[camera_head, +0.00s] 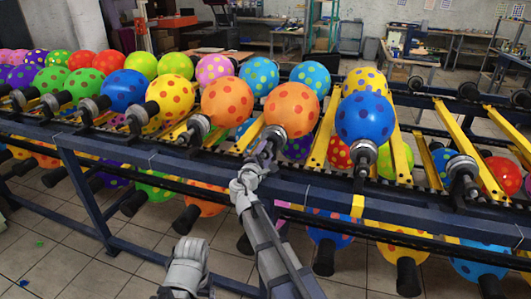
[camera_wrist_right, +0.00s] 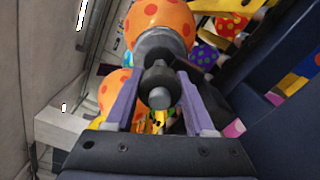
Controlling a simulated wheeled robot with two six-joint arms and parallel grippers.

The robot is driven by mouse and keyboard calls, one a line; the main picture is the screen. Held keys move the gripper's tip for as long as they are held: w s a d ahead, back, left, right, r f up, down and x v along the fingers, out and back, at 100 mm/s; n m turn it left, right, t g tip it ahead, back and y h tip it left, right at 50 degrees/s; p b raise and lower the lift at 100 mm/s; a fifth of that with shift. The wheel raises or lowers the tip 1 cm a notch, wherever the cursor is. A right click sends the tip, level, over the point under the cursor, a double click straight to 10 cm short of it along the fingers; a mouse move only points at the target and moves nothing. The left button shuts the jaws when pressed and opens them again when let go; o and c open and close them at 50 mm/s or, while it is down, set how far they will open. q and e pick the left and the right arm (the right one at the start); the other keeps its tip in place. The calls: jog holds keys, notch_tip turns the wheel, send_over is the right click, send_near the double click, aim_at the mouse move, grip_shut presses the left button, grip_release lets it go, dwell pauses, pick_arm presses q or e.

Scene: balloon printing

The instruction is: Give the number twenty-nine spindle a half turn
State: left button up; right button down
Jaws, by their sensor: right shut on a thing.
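In the head view the gripper mostly covers this spindle. No number is readable on any spindle. A grey part of another arm of mine shows at the bottom, without visible fingers.
Neighbouring spindles carry another orange balloon (camera_head: 227,101) to the left and a blue one (camera_head: 365,118) to the right. The blue rack (camera_head: 320,188) runs across the view, with yellow bars (camera_head: 322,135). More balloons hang below. Tiled floor (camera_head: 60,245) is open at front left.

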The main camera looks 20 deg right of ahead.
jog(key=m, duration=0.7)
dwell(0.6)
jog(key=shift+c, duration=1.3)
grip_release()
jog(key=shift+s, duration=0.1)
jog(key=v, duration=0.7)
jog(key=shift+s+a, duration=0.2)
jog(key=shift+s, duration=0.1)
